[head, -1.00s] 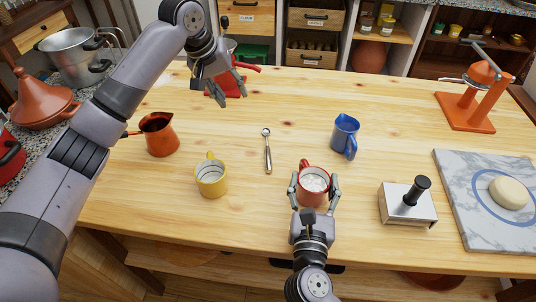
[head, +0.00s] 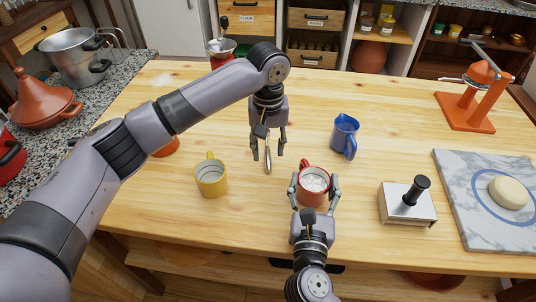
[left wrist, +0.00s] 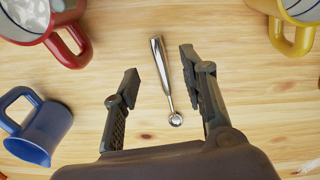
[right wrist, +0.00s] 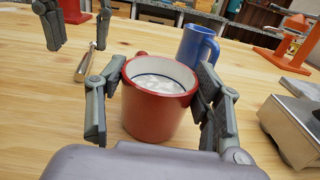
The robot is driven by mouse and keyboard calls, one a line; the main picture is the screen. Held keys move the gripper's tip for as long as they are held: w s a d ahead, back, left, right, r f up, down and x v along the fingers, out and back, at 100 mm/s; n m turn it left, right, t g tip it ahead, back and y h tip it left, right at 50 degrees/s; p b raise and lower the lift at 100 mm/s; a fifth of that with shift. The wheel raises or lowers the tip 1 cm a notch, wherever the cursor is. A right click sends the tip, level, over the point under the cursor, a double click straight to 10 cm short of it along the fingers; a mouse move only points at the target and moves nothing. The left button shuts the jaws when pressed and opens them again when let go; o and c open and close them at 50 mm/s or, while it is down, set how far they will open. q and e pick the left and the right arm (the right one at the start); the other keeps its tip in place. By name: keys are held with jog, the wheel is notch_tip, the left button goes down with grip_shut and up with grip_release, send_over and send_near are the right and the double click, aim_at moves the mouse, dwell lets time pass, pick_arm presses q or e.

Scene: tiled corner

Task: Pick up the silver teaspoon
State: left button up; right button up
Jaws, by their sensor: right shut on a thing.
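The silver teaspoon (head: 268,163) lies on the wooden table between the yellow mug and the red mug; its upper part is hidden by my left gripper in the head view. My left gripper (head: 268,157) is open above it. In the left wrist view the whole teaspoon (left wrist: 163,80) shows between the open fingers (left wrist: 160,85), bowl end nearer the gripper, not held. My right gripper (head: 314,189) is shut on the red mug (head: 314,178), one finger on each side. The red mug (right wrist: 152,112) stands upright with white contents.
A yellow mug (head: 211,178) stands left of the teaspoon and a blue jug (head: 345,133) to its right. A metal block with a black handle (head: 407,203) and a marble board (head: 470,220) with dough (head: 508,192) are further right.

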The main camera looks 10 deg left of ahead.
aim_at(268, 160)
pick_arm(q)
jog(key=f, duration=0.4)
jog(key=shift+w+f, duration=0.15)
jog(key=shift+w, duration=0.1)
jog(key=shift+c, duration=0.3)
grip_shut()
